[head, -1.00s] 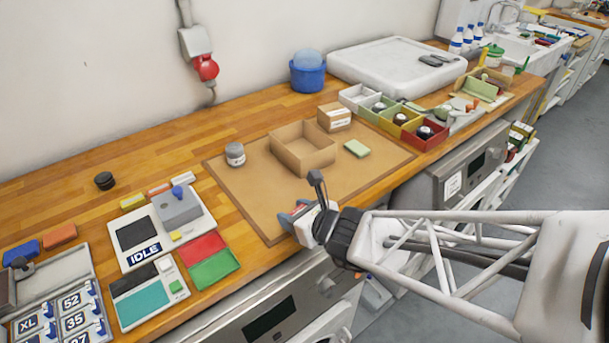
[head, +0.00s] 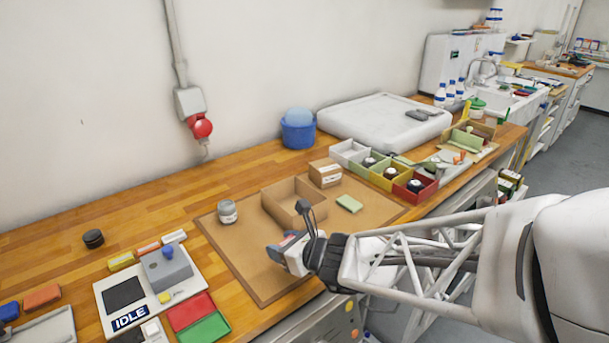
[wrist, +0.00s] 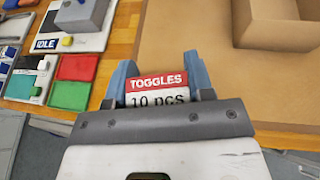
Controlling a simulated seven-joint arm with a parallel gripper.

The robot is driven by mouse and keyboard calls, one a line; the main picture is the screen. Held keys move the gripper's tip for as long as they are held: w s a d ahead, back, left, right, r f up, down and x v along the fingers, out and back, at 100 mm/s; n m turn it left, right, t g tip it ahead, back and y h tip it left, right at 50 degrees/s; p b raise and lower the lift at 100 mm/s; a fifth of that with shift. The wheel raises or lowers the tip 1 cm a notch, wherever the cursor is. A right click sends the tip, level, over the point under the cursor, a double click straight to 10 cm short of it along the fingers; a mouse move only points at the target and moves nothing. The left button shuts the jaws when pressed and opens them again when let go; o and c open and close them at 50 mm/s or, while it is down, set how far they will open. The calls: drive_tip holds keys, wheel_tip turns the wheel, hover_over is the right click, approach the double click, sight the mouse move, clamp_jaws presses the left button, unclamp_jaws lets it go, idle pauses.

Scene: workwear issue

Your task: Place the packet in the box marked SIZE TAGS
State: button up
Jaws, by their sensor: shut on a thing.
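My gripper (wrist: 158,82) is shut on a packet (wrist: 157,91) with a red band reading TOGGLES and "10 pcs" below; the blue fingers flank it. In the head view my gripper (head: 281,247) is above the brown mat (head: 232,255), just in front of an open, empty-looking cardboard box (head: 282,198). Part of that box (wrist: 275,38) also shows at the wrist view's upper right. I cannot read SIZE TAGS on any box. Candidates in view include the open bins: white (head: 345,148), green (head: 362,173), yellow (head: 380,182) and red (head: 400,192).
The IDLE device (head: 150,285) and red (head: 190,310) and green trays are left. Bare wood lies behind the mat.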

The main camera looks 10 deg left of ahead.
drive_tip(key=w+r+n+g, duration=0.1)
drive_tip(key=w+r, duration=0.2)
drive_tip(key=w, duration=0.5)
drive_tip(key=w+a+r+n+g+y, duration=0.1)
drive_tip(key=w+r, duration=0.2)
drive_tip(key=w, duration=0.6)
drive_tip(key=shift+w+a, duration=0.2)
drive_tip(key=shift+a, duration=0.1)
drive_tip(key=shift+w+f, duration=0.1)
drive_tip(key=shift+w, duration=0.05)
drive_tip(key=w+a, duration=0.3)
drive_tip(key=w, duration=0.4)
drive_tip(key=w+a+f, duration=0.1)
drive_tip(key=w+a, duration=0.2)
drive_tip(key=w, duration=0.4)
drive_tip(key=shift+w+a+f, duration=0.15)
drive_tip(key=shift+a+f, duration=0.05)
drive_tip(key=shift+a, duration=0.05)
drive_tip(key=shift+f, duration=0.15)
drive_tip(key=shift+f, duration=1.65)
drive_tip(key=shift+f, duration=0.6)
drive_tip(key=o, duration=0.9)
